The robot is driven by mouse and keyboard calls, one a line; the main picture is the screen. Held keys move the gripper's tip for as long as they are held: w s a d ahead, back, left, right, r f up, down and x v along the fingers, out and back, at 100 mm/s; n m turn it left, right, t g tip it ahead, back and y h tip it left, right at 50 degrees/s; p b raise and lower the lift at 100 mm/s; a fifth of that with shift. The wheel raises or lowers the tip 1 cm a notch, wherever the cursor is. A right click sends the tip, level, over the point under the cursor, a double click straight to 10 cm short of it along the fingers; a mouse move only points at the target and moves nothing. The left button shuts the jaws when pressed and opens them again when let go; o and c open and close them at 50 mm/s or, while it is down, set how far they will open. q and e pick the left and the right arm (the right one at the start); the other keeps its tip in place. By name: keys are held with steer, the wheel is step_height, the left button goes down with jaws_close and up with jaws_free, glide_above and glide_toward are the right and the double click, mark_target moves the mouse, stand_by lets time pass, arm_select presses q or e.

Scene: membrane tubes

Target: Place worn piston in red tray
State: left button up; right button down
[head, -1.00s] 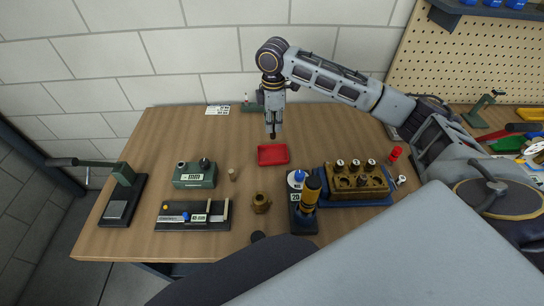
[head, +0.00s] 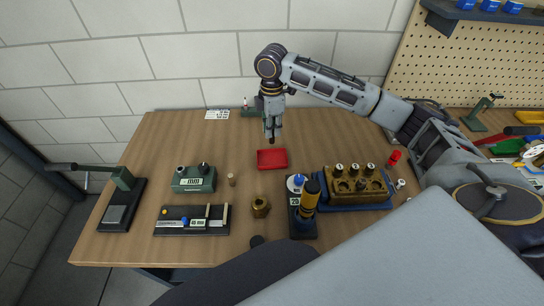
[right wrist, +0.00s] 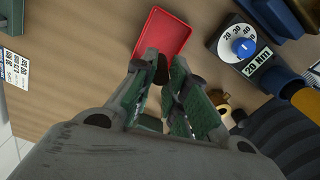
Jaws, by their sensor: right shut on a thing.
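The red tray (head: 272,158) lies flat on the workbench, and its visible inside is empty. It also shows in the right wrist view (right wrist: 161,33), just beyond my fingertips. My right gripper (head: 270,138) points down just behind the tray's back edge, above the bench. In the right wrist view the gripper (right wrist: 165,75) is shut on a small dark piece (right wrist: 162,69), taken to be the worn piston. The fingers hide most of it. My left gripper is not in view.
A torque box with a blue knob (head: 297,183) and a yellow-black cylinder (head: 309,193) stand right of the tray. A brass block (head: 360,184) with several holes lies further right. A brass nut-like part (head: 261,206) stands in front.

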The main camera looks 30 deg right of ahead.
steer(key=shift+f, duration=2.3)
steer(key=shift+f, duration=0.1)
steer(key=shift+f, duration=2.4)
steer(key=c, duration=1.4)
jaws_free()
steer(key=shift+f, duration=0.1)
steer(key=shift+c, duration=0.2)
step_height(320, 180, up, 12)
steer(key=shift+r, duration=0.1)
